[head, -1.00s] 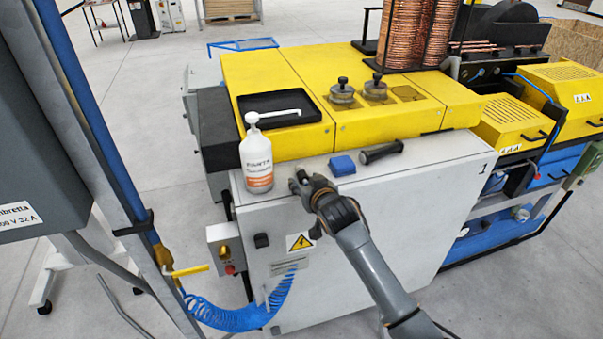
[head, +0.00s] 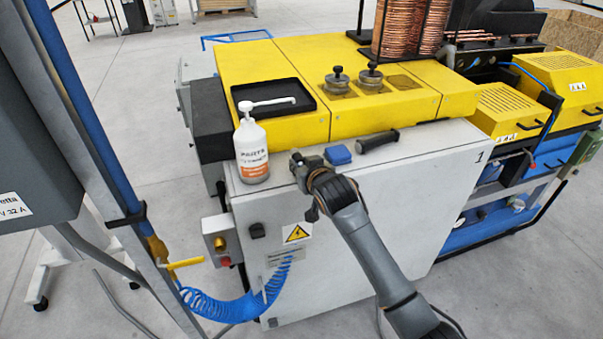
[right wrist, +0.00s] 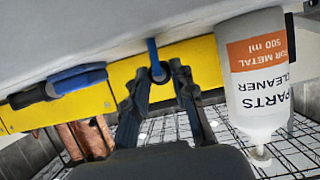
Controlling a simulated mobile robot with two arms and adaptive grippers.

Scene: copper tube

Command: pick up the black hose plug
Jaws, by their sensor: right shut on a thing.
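My right gripper (head: 300,164) is at the front edge of the white cabinet top, just right of the white bottle. In the right wrist view its two fingers (right wrist: 160,80) are closed in on a small dark round piece, which looks like the black hose plug (right wrist: 160,73). A short blue stem rises from it toward the cabinet. In the head view the gripper hides the plug. My left gripper does not show.
The white parts-cleaner bottle (head: 252,150) stands close left of my right gripper. A coiled blue hose (head: 235,306) hangs at the cabinet's front.

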